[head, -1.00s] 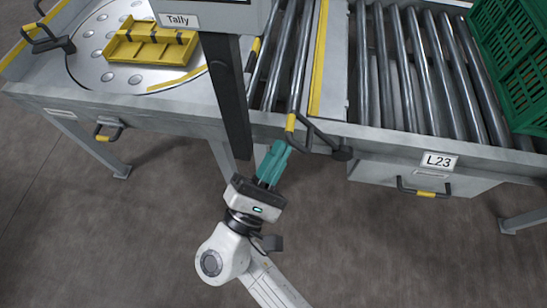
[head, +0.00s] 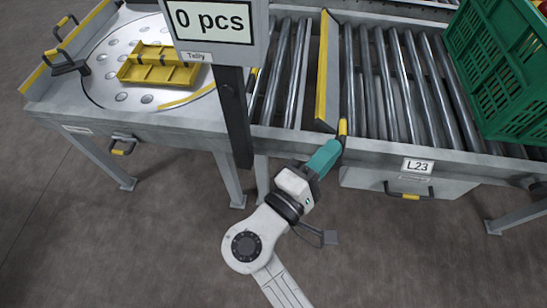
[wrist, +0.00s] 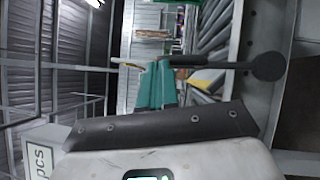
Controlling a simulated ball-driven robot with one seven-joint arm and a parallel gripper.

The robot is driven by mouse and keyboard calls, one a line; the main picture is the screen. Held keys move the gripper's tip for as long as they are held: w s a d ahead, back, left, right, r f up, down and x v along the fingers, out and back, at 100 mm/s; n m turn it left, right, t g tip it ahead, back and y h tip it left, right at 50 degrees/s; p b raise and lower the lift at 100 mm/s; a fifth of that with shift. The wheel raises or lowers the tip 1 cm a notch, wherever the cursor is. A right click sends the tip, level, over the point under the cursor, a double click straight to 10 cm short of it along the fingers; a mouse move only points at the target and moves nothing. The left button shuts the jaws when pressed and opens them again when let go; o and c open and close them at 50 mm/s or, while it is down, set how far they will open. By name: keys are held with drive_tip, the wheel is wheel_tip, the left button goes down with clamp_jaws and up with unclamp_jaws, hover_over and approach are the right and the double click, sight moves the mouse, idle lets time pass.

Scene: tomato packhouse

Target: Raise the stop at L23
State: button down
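The stop (head: 322,75) at L23 is a grey plate with a yellow edge across the conveyor. It stands tilted up on edge, its yellow edge high, left of the rollers by the L23 label (head: 418,166). Its black lever shows in the wrist view (wrist: 215,65), running to a round pivot (wrist: 268,66). The lever's yellow grip (head: 343,128) is at the conveyor's front edge. My gripper (head: 332,150) has teal fingers close together at this grip. They appear shut on it; in the wrist view the fingertips (wrist: 158,68) meet the lever's end.
A Tally display (head: 212,25) on a dark post (head: 233,115) stands left of my gripper, reading 0 pcs. A turntable (head: 100,70) with a yellow tray (head: 150,74) is further left. A green crate (head: 505,75) sits on the rollers at right. A drawer handle (head: 410,192) is below L23.

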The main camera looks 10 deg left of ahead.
drive_tip(key=d+f+m+g+y+p, duration=0.1)
drive_tip(key=d+m+g+y+p, duration=0.1)
drive_tip(key=d+m, duration=0.2)
drive_tip(key=d+f+m+g+y+p, duration=0.1)
drive_tip(key=d+f+m+y+p, duration=0.1)
drive_tip(key=d, duration=0.8)
drive_tip(key=shift+s+m+g+p, duration=0.2)
drive_tip(key=shift+m+g+p, duration=0.3)
drive_tip(key=shift+m, duration=0.4)
